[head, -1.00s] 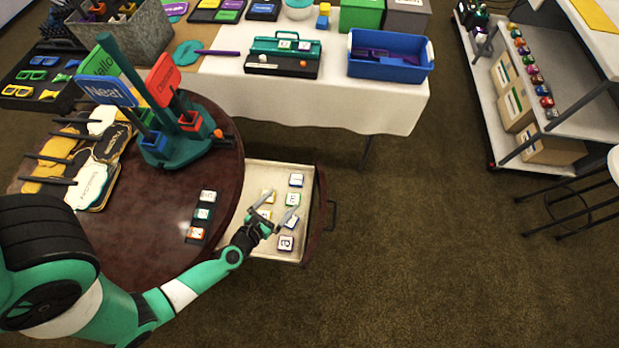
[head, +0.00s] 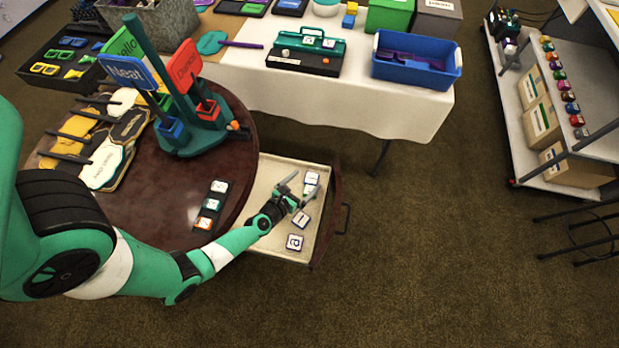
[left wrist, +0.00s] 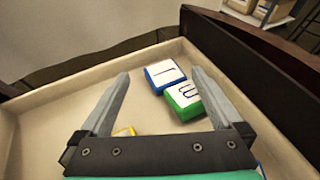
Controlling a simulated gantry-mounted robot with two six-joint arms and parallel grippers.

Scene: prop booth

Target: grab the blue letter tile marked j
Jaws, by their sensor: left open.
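A blue-edged tile (left wrist: 165,74) with a thin single-stroke letter, perhaps the j, lies in the drawer in the left wrist view. It also shows in the head view (head: 312,178) at the drawer's far end. A green tile (left wrist: 184,98) lies right beside it on the near side. My left gripper (head: 303,184) is open and empty over the drawer, its fingers pointing toward the blue and green tiles; the wrist view also shows its fingers (left wrist: 160,75). Another blue-edged tile (head: 296,218) lies nearer; its letter is unclear to me. My right gripper is out of view.
The shallow drawer (head: 267,243) has raised walls around the tiles. The round table (head: 150,215) holds a rack with three tiles (head: 211,204).

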